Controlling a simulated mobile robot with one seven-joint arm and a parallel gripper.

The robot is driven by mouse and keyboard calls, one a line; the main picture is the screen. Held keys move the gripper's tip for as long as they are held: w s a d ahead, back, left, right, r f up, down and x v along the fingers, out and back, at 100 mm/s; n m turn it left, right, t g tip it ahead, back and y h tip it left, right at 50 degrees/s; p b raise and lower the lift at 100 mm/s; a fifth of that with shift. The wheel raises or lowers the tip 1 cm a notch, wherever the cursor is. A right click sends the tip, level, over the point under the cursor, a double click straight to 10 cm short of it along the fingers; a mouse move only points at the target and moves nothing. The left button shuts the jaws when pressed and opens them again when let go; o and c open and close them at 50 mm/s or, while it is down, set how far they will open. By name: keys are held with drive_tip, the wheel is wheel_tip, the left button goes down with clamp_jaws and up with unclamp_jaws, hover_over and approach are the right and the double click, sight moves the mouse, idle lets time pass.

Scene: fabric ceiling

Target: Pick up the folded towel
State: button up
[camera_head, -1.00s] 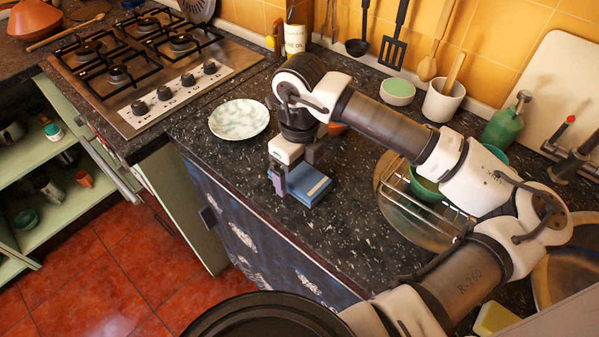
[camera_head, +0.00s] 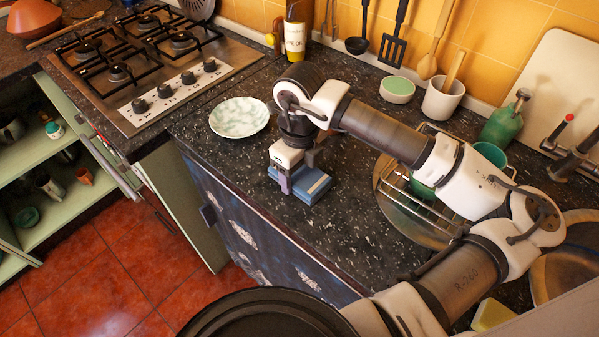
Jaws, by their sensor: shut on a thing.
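The folded towel (camera_head: 312,187) is a small blue stack lying on the dark speckled counter (camera_head: 345,232) near its front edge. My gripper (camera_head: 298,178) points down at it from above and is shut on it. One finger shows on the towel's near left side, and the other is partly hidden behind the stack. The towel appears to be at counter height; I cannot tell whether it is lifted at all.
A patterned plate (camera_head: 239,118) lies left of my gripper, with the gas hob (camera_head: 150,65) beyond it. A dish rack (camera_head: 425,205) stands to the right. A white cup (camera_head: 443,100) and green-topped bowl (camera_head: 397,89) stand at the back. The counter behind the towel is fairly clear.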

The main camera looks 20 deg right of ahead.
sight(300, 173)
drive_tip(key=shift+r, duration=0.15)
wheel_tip(300, 173, up, 20)
drive_tip(key=b, duration=0.3)
drive_tip(key=shift+b, duration=0.3)
drive_tip(key=o, duration=0.4)
drive_tip(key=shift+c, duration=1.3)
